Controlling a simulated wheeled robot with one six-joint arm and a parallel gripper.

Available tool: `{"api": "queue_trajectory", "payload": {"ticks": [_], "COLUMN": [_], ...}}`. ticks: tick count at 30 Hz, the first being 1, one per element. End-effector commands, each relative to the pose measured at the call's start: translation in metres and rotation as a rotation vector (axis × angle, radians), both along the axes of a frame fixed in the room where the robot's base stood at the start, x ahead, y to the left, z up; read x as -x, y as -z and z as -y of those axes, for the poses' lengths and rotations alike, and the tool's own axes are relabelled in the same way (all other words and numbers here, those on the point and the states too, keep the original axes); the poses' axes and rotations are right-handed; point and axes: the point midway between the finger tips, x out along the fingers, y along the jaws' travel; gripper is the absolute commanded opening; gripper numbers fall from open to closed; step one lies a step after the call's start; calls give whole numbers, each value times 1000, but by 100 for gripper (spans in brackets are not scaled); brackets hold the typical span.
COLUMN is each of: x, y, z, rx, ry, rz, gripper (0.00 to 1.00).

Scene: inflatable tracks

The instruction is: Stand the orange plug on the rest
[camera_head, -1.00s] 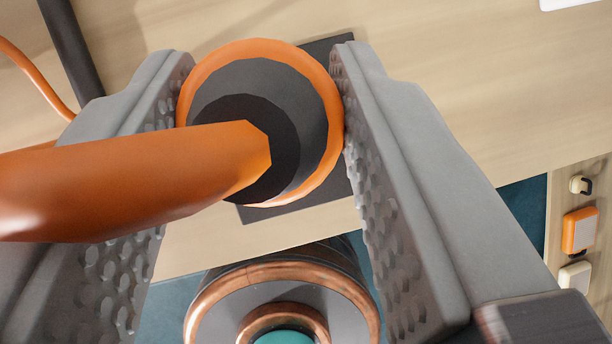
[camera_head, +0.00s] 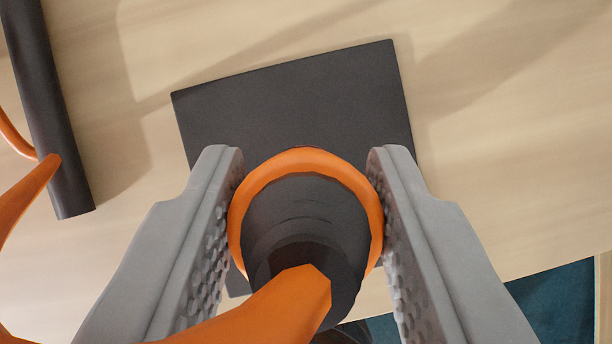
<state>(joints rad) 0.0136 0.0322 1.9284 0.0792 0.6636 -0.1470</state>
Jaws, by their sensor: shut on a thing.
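The orange plug (camera_head: 305,205) has an orange rim, a dark grey back and a thick orange cable (camera_head: 265,312) coming out towards the camera. My gripper (camera_head: 305,185) is shut on the plug, with one grey dimpled finger on each side of its rim. A flat dark square pad (camera_head: 290,105), which looks like the rest, lies on the pale wooden surface beyond and below the plug. The plug overlaps the pad's near part in the picture. I cannot tell how high the plug is above the pad or whether they touch.
A dark cylindrical bar (camera_head: 48,120) lies at the upper left, with the orange cable beside it. The wooden surface (camera_head: 500,130) is clear right of the pad. Its edge runs along the lower right, with a teal area (camera_head: 555,305) beyond.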

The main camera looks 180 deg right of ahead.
Motion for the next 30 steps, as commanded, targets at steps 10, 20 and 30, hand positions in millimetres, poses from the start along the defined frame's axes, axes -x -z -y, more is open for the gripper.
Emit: {"api": "queue_trajectory", "payload": {"ticks": [10,20,30], "x": [0,0,0], "y": [28,31,30], "z": [0,0,0], "rx": [0,0,0], "ry": [0,0,0], "rz": [0,-1,0], "gripper": [11,47,57]}}
